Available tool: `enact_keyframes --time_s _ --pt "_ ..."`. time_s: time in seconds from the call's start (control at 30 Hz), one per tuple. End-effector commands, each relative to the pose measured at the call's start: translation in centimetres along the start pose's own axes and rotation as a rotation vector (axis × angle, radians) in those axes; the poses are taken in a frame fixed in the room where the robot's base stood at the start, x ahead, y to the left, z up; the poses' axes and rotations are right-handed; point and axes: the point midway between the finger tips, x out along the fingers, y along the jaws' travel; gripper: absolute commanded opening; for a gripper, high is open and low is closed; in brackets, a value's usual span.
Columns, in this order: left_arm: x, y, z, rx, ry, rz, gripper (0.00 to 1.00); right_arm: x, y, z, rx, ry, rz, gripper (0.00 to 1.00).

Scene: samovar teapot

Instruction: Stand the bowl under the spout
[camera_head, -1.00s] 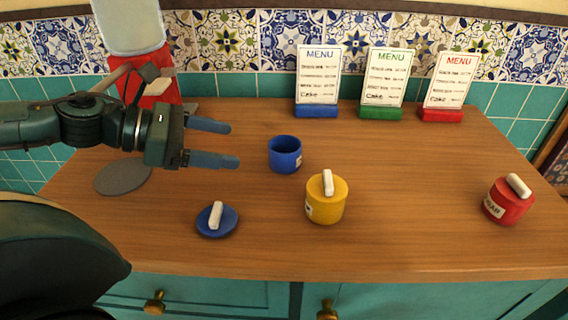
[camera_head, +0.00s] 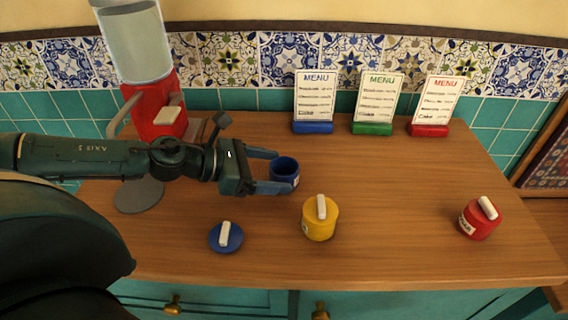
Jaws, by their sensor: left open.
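The bowl looks to be the blue open-topped pot (camera_head: 286,167), upright on the wooden counter near the middle. My left gripper (camera_head: 280,171) is open, with one finger on the bowl's far side and one on its near side. The bowl sits at least partly between the fingers; I cannot tell whether they touch it. The red dispenser (camera_head: 150,104) with a clear tank stands at the back left. Its spout cannot be made out, and my left arm hides its lower part. My right gripper is not in view.
A grey disc (camera_head: 138,196) lies below the dispenser, partly behind my arm. A blue lid (camera_head: 226,238), a yellow lidded pot (camera_head: 319,222) and a red lidded pot (camera_head: 477,221) stand nearer the front. Menu cards (camera_head: 376,100) line the back. The right middle of the counter is clear.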

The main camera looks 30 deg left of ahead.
Motion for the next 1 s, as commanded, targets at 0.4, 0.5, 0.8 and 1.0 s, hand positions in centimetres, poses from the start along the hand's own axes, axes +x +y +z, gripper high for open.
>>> enact_keyframes --time_s 0.4,0.5,0.8,1.0 --pt "3.0 0.2 0.1 0.001 0.0 0.001 0.77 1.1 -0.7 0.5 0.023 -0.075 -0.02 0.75" --pt "3.0 0.2 0.1 0.001 0.0 0.001 0.77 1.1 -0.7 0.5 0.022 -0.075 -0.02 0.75" --pt "3.0 0.2 0.1 0.001 0.0 0.001 0.55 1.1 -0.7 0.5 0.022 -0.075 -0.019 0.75" --pt "2.9 0.2 0.1 0.001 0.0 0.0 0.39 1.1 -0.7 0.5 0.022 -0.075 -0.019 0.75"
